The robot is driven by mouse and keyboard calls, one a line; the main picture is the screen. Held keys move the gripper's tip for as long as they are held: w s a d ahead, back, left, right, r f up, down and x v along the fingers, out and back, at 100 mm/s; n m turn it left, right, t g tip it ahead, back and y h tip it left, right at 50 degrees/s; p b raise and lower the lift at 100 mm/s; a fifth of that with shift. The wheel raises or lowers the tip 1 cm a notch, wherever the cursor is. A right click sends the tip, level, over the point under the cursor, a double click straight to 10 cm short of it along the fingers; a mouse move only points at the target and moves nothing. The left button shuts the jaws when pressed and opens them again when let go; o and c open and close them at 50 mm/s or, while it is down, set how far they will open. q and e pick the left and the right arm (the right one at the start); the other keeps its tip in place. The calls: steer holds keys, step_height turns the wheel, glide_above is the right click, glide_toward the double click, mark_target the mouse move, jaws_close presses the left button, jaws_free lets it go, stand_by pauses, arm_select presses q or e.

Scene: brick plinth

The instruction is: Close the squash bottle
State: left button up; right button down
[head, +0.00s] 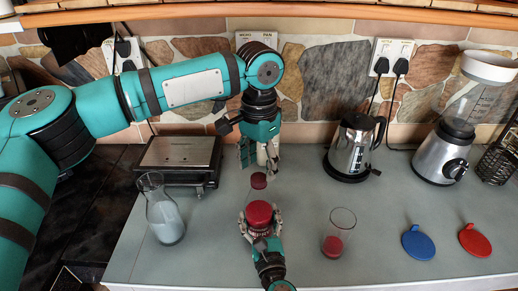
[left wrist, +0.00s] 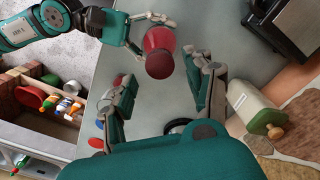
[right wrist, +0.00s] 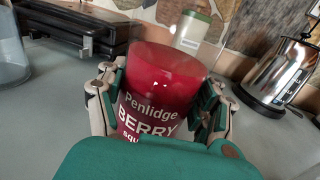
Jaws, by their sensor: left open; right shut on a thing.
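The squash bottle (right wrist: 155,95) is upright, clear-walled, with red liquid and a "Penlidge BERRY" label. In the head view it (head: 258,213) stands at the front middle of the counter. My right gripper (head: 261,228) is shut on its sides; its fingers flank it in the right wrist view (right wrist: 158,105). A small dark red cap (head: 258,180) shows in line with the bottle's top; I cannot tell whether it is seated. A dark red round shape also shows in the left wrist view. My left gripper (head: 257,163) points down just above the cap, open and empty.
A glass with red liquid (head: 334,243), a blue lid (head: 418,243) and a red lid (head: 475,240) lie to the right. A carafe (head: 164,212) and black grill (head: 180,160) are left. A kettle (head: 353,145) and blender (head: 448,145) stand behind. A green-lidded jar (left wrist: 258,112) stands near the wall.

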mark_target(259, 178)
arm_select(q)
steer(key=shift+f, duration=1.6)
jaws_close()
steer(key=shift+o, duration=0.7)
jaws_free()
steer(key=shift+r, duration=0.1)
